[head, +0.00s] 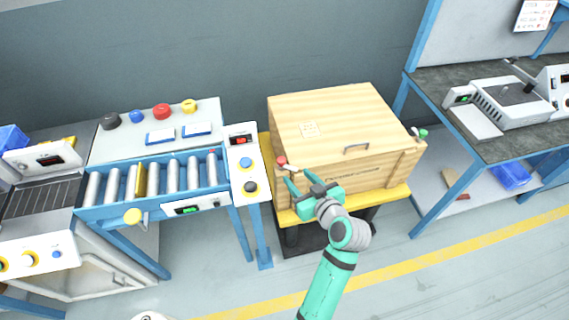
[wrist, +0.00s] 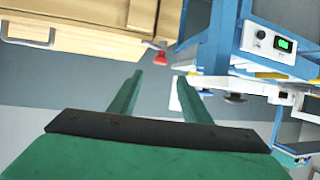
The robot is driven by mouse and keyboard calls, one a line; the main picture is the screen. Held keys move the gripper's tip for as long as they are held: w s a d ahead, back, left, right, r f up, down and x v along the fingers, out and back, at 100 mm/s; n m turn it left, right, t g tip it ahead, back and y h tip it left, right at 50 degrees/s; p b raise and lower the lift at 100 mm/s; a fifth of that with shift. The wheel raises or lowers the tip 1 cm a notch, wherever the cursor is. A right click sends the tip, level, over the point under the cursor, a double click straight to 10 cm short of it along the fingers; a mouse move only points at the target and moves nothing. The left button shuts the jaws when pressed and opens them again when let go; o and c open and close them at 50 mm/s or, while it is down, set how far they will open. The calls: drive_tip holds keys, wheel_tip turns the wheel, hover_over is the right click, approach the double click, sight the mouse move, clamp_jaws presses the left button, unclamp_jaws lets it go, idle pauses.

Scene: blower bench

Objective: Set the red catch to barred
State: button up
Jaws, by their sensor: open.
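The red catch (head: 282,160) is a small red-tipped lever at the left front corner of the wooden crate (head: 375,109). A pale arm runs from its red tip toward the crate front. In the wrist view the red catch (wrist: 160,57) shows beside the crate's edge, just beyond the space between my fingertips. My gripper (head: 297,176) is open and empty, in front of the crate's left part and close to the catch. In the wrist view its two green fingers (wrist: 160,76) are spread apart, with no contact on the catch visible.
A green-tipped catch (head: 423,133) is at the crate's right corner. A blue roller conveyor (head: 150,190) with a button panel (head: 247,175) stands close on the left. A workbench (head: 470,125) is on the right. The front floor is clear.

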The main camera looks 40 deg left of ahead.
sight(283, 161)
drive_tip(key=x, duration=1)
drive_tip(key=shift+w+a+f, duration=0.1)
drive_tip(key=shift+a, duration=0.25)
drive_tip(key=c, duration=1.1)
